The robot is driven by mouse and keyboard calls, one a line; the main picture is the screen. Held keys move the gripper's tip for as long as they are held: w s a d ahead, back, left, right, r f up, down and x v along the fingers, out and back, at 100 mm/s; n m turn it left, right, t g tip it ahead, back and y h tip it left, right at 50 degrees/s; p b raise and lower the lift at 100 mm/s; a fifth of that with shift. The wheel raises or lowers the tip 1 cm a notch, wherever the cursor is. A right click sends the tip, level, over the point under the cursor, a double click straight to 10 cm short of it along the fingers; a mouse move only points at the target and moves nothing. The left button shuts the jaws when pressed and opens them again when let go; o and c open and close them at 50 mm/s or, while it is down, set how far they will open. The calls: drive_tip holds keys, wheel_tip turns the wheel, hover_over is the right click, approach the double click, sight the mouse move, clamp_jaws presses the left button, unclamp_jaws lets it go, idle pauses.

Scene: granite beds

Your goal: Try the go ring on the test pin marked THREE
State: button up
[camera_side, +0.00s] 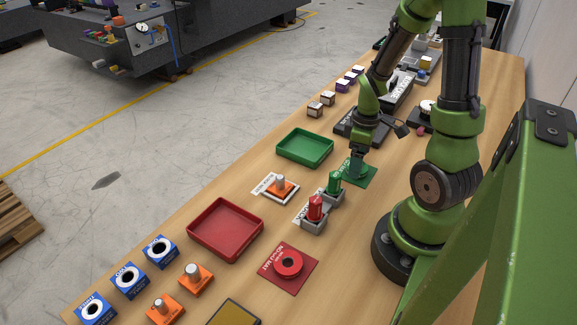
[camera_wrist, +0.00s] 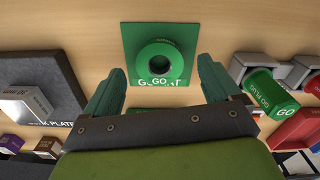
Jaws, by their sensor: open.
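The go ring (camera_wrist: 160,63), a green ring with a dark hole, lies on its green mat (camera_wrist: 131,32) in the wrist view. My gripper (camera_wrist: 160,68) is open, with one green finger on each side of the ring and nothing held. In the side view my gripper (camera_side: 357,172) points down over the green mat (camera_side: 350,181) and hides the ring. Orange blocks with upright grey pins show: one (camera_side: 280,185) on a white labelled plate, two (camera_side: 195,277) (camera_side: 164,308) at the near left. I cannot read which pin is marked THREE.
A red ring (camera_side: 289,262) lies on a red mat. Red (camera_side: 315,208) and green (camera_side: 334,184) plugs stand in grey holders beside the green mat. A green tray (camera_side: 305,148), a red tray (camera_side: 226,229) and blue holed blocks (camera_side: 129,280) line the table's left side.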

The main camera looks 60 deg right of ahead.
drive_tip(key=shift+f, duration=0.95)
drive_tip(key=c, duration=1.3)
wheel_tip(320, 180, up, 10)
drive_tip(key=f, duration=0.1)
drive_tip(key=w+a+r+n, duration=0.1)
drive_tip(key=w+a+n, duration=0.1)
drive_tip(key=w+a, duration=0.2)
drive_tip(key=w+a+n, duration=0.2)
drive_tip(key=w+a, duration=0.2)
drive_tip(key=a, duration=0.3)
drive_tip(key=w+a+r+n, duration=0.1)
drive_tip(key=w+a+n, duration=0.1)
drive_tip(key=w+a, duration=0.3)
drive_tip(key=shift+a+r, duration=0.3)
drive_tip(key=shift+r, duration=0.05)
drive_tip(key=shift+f, duration=2.8)
